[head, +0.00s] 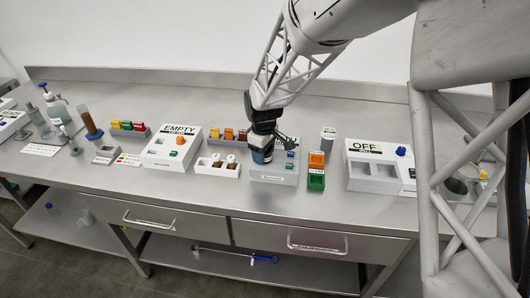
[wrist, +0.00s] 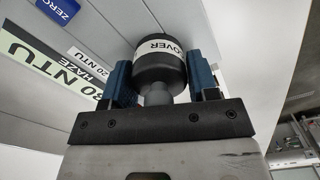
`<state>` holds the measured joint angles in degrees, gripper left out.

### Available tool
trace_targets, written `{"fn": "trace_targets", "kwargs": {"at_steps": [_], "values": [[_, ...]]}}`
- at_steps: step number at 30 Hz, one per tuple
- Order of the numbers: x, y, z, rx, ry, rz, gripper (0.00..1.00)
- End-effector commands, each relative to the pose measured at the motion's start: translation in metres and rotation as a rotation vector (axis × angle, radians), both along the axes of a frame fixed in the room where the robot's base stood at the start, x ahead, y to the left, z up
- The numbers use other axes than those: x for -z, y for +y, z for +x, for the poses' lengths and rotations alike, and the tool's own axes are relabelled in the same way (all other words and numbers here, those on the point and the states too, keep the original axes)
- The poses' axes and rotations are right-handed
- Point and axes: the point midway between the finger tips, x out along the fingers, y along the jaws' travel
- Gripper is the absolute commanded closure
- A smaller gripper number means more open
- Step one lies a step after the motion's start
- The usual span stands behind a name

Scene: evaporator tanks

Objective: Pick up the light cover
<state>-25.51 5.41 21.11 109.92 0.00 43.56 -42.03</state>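The light cover (wrist: 160,62) is a black round cap with a white label reading "OVER" and a narrower grey knob facing my palm. In the wrist view it sits between the two blue fingers of my gripper (wrist: 162,80), one on each side and very close to its wall. Whether both fingers press on it is not clear. In the head view my gripper (head: 262,153) is low over the white NTU instrument (head: 275,172). There the arm's end hides the cover. I cannot tell whether the cover rests on the instrument or is off it.
Close by are a white tray (head: 218,170) with vials, orange (head: 316,160) and green (head: 316,182) boxes, and a grey cylinder (head: 328,137). A white OFF unit (head: 378,182) stands to the right and a white EMPTY unit (head: 168,155) to the left. The bench's front strip is clear.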

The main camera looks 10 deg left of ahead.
Motion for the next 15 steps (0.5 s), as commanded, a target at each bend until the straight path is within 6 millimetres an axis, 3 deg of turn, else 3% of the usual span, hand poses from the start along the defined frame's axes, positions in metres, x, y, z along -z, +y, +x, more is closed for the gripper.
{"fn": "trace_targets", "kwargs": {"at_steps": [1,6,15], "values": [[0.0000,0.0000,0.0000,0.000,0.000,0.000,0.54],[-0.0001,0.0000,0.0000,0.000,0.000,0.000,0.78],[-0.0018,0.0001,0.0000,0.000,0.000,0.000,0.78]]}}
